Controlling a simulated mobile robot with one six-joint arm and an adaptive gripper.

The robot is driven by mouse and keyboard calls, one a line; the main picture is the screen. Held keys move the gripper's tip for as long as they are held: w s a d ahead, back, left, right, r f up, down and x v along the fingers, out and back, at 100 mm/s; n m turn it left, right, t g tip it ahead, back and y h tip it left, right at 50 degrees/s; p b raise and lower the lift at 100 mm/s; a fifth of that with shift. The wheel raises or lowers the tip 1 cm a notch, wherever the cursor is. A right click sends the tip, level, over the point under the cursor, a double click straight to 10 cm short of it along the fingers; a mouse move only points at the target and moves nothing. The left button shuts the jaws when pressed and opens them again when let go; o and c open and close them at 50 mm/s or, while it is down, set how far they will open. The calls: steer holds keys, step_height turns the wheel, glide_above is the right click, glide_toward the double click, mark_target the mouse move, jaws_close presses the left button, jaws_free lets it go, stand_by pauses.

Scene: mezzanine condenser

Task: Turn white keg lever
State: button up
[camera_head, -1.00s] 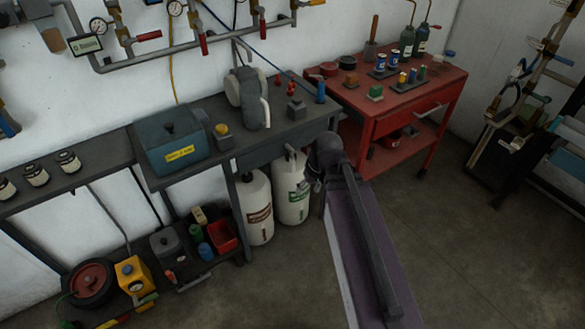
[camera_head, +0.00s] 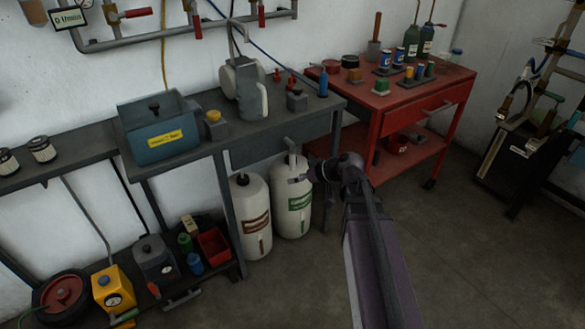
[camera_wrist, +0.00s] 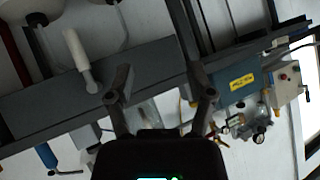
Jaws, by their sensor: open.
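Two white kegs stand side by side under the grey bench, one with a brown label (camera_head: 255,215) and one with a green label (camera_head: 293,212). A pale lever (camera_head: 289,144) stands up from the top of the green-labelled keg, against the bench front. In the wrist view it looks like a white rod (camera_wrist: 79,52), left of my fingers and apart from them. My gripper (camera_head: 303,179) is beside the green-labelled keg's upper right in the head view. Its two fingers (camera_wrist: 163,86) are spread with nothing between them. The exact depth gap to the lever cannot be told.
The grey bench (camera_head: 190,160) above the kegs holds an open blue box (camera_head: 160,135) and a blue cylinder (camera_head: 323,82). A red cart (camera_head: 395,120) stands close on the right. A low shelf of tools is on the left.

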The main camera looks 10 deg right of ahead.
steer(key=w+d+f+n+t+y+b, duration=0.15)
steer(key=w+d+f+t+b, duration=0.3)
steer(key=b, duration=0.45)
steer(key=t+b, duration=0.3)
steer(key=b, duration=0.4)
glide_toward(292, 156)
steer(key=s+d+f, duration=0.1)
steer(key=s+f, duration=0.1)
steer(key=shift+d+r+m+t, duration=0.1)
steer(key=shift+d+m+t, duration=0.3)
steer(key=shift+d, duration=0.3)
steer(key=shift+w+a, duration=0.1)
steer(key=shift+w, duration=0.05)
steer(key=x, duration=1.3)
steer(key=shift+w+a, duration=0.2)
steer(key=shift+a, duration=0.05)
jaws_close()
